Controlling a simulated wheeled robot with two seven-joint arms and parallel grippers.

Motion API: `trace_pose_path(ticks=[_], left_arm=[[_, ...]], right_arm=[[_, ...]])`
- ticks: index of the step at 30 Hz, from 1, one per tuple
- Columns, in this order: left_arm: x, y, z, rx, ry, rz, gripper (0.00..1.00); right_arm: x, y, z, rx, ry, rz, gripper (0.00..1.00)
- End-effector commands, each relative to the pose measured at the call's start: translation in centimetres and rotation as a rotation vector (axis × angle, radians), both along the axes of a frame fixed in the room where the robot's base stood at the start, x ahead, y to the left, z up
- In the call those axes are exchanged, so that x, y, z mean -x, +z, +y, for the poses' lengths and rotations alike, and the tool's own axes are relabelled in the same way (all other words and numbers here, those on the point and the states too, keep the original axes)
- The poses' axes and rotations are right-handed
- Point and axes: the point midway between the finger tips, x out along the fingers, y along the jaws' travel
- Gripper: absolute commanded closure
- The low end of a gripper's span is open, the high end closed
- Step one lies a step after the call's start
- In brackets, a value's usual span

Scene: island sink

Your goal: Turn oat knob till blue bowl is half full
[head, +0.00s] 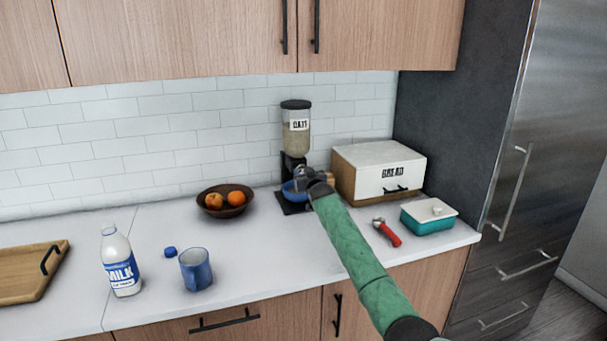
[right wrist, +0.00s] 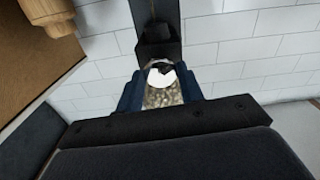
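The oat dispenser (head: 297,140) stands against the tiled wall, with a black lid, clear hopper and black stand. The blue bowl (head: 291,194) sits under its spout, partly hidden by my right gripper; I cannot tell how full it is. My right gripper (head: 304,176) is in front of the dispenser's lower part, just above the bowl. I cannot make out the knob clearly. My left gripper is out of view.
A bread box (head: 377,171) stands right of the dispenser. A teal container (head: 428,222) and a red-handled tool (head: 387,233) lie in front. A fruit bowl (head: 225,211), blue mug (head: 195,270), milk bottle (head: 121,265) and wooden tray (head: 28,273) are left.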

Motion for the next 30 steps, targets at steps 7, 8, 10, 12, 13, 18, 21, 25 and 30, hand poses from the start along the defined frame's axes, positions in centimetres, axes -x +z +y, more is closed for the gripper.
trace_pose_path(ticks=[7, 8, 10, 12, 13, 18, 21, 25, 30], left_arm=[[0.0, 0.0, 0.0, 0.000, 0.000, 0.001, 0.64], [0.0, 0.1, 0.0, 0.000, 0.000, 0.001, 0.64], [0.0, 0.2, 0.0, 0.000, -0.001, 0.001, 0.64], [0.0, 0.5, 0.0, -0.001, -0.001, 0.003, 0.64], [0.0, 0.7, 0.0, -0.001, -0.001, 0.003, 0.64], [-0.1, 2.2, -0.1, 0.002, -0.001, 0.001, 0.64], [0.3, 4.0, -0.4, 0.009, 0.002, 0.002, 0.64], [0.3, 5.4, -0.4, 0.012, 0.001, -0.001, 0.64], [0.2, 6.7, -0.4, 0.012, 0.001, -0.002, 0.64]], right_arm=[[0.0, 0.0, 0.0, -0.009, 0.000, 0.003, 0.86], [0.0, 0.0, 0.1, -0.013, 0.001, 0.004, 0.86], [0.0, 0.0, 0.1, -0.030, 0.001, 0.009, 0.86], [0.0, -0.1, 0.1, -0.055, 0.001, 0.017, 0.86], [0.0, -0.1, 0.1, -0.067, 0.001, 0.021, 0.86], [0.0, -0.1, 0.1, -0.172, 0.001, 0.054, 0.86], [0.0, -0.1, 0.2, -0.253, 0.001, 0.081, 0.86], [0.0, 0.0, 0.2, -0.369, 0.001, 0.119, 0.86], [0.0, 0.0, 0.2, -0.523, 0.001, 0.169, 0.86]])
